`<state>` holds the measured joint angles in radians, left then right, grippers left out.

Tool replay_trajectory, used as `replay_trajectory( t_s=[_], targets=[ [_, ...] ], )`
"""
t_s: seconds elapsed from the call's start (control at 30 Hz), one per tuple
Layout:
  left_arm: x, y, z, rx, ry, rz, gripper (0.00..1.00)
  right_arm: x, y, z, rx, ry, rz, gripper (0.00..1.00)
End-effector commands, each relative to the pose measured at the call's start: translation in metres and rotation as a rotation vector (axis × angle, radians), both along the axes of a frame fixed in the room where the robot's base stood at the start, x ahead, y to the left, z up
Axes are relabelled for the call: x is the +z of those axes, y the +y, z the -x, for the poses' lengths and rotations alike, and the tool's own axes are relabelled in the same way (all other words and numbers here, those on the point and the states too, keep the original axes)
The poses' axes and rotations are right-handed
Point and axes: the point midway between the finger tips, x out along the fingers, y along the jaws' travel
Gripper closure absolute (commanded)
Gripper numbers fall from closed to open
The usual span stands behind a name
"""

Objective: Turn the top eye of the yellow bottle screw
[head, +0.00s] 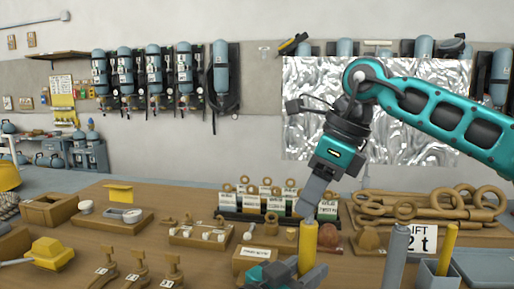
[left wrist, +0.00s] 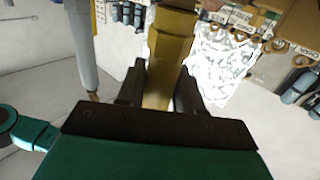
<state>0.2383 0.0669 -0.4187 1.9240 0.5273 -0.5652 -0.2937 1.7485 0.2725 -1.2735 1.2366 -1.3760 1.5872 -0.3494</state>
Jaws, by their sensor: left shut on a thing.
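The yellow bottle screw (head: 307,246) stands upright near the front of the bench in the head view. It also shows in the left wrist view (left wrist: 170,45), running between the dark fingers. My left gripper (head: 308,274) is shut on its lower part; in the left wrist view the left gripper (left wrist: 160,88) has one finger on each side of the yellow body. My right gripper (head: 309,204) comes down from above, with its grey fingers at the top of the bottle screw. The top eye is hidden by those fingers, and I cannot tell whether they grip it.
A rack of labelled eye pieces (head: 272,204) stands close behind. A wooden tray of large rings (head: 430,208) lies to the right. A grey post (head: 396,256) and a grey holder (head: 436,276) stand at the front right. A yellow block (head: 48,254) lies at the left.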

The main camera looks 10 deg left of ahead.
Motion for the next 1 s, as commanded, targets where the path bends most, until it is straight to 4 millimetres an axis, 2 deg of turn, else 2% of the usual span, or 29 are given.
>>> replay_trajectory(
  t_s=[1.0],
  targets=[
    [-0.0008,-0.0008,0.0005,-0.002,0.001,-0.003,1.00,0.0018,0.0012,0.0001,-0.992,-0.008,-0.001,0.65]
  ],
)
